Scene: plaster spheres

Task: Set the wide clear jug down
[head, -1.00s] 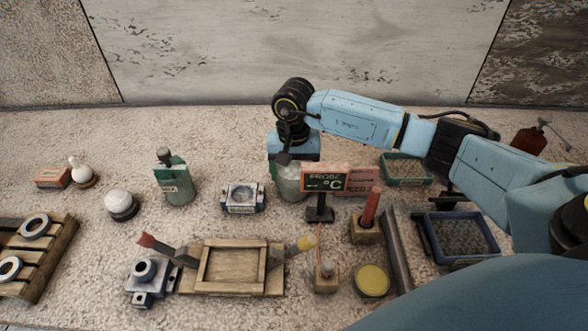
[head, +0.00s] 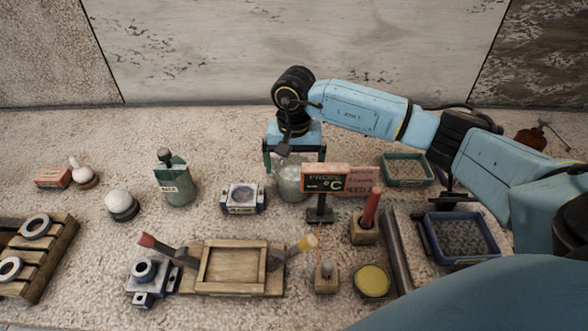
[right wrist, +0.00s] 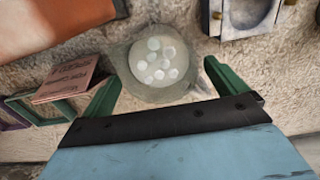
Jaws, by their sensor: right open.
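The wide clear jug (head: 291,182) stands on the rough stone-like surface behind the probe sign, partly hidden by the sign and my right gripper. In the right wrist view the jug (right wrist: 157,66) shows from above, with several pale round pieces inside. My right gripper (head: 294,163) is open, with its green fingers spread on either side of the jug and apart from it. In the right wrist view the open right gripper (right wrist: 157,85) holds nothing. My left gripper is in neither view.
The probe sign (head: 325,180) stands right in front of the jug. A blue-grey fixture (head: 243,198) and a green bottle (head: 176,180) are to its left. A green tray (head: 406,170) and a red stick in a block (head: 370,208) are to the right. Clear surface lies behind the jug.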

